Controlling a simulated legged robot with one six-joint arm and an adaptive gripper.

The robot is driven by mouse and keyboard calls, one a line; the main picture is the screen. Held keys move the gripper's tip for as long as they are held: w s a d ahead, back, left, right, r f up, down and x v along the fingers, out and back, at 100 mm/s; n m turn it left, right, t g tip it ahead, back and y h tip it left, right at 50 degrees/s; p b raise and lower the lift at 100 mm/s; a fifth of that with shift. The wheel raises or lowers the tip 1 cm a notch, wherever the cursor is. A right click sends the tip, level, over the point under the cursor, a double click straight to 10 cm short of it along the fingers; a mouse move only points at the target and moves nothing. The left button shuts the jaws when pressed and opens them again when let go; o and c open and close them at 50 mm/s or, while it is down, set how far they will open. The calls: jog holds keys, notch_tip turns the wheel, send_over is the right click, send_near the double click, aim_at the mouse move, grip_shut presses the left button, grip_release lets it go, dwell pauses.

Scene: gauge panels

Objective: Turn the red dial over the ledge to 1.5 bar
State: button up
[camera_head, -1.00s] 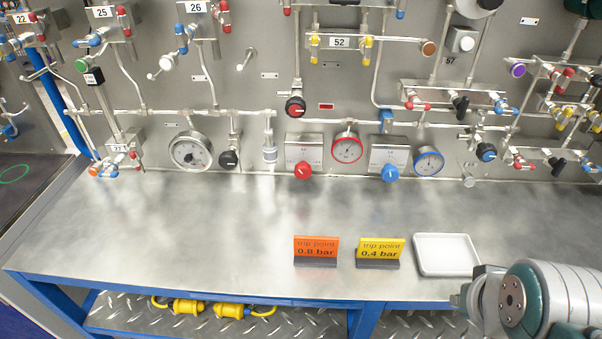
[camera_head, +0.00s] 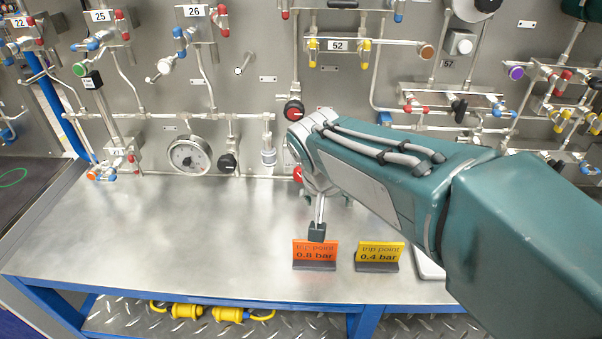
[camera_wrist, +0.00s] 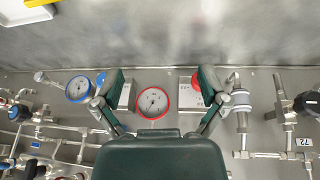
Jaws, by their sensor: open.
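The red dial (camera_head: 298,173) sits low on the panel over the ledge, partly covered by my arm in the head view. In the wrist view, which shows the scene upside down, a red edge of the dial (camera_wrist: 196,83) shows beside my right-hand finger. Its pointer cannot be read. The red-rimmed gauge (camera_wrist: 153,103) lies between my spread fingers in the picture; its reading is too small to tell. My gripper (camera_wrist: 162,78) is open and empty, in front of the panel above the ledge. One fingertip shows above the orange sign in the head view.
The orange sign (camera_head: 315,252) and yellow sign (camera_head: 379,255) stand near the front of the metal ledge (camera_head: 190,235). A white tray (camera_head: 428,266) is mostly behind my arm. A blue-rimmed gauge (camera_wrist: 78,89) is beside the left-hand finger. The ledge's left side is clear.

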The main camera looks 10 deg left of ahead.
aim_at(301, 181)
jog(key=a+f, duration=0.4)
jog(key=a, duration=0.7)
jog(key=w, duration=0.4)
jog(key=w+d, duration=0.1)
jog(key=w, duration=0.3)
jog(key=w+d, duration=0.1)
jog(key=w, duration=0.4)
jog(key=shift+d, duration=0.1)
jog(key=shift+w+f+n, duration=0.15)
jog(key=shift+f+n, duration=0.15)
jog(key=shift+f, duration=0.4)
jog(key=shift+w+d+f, duration=0.1)
jog(key=shift+w+f, duration=0.2)
jog(key=shift+f, duration=0.35)
jog(key=c, duration=1.1)
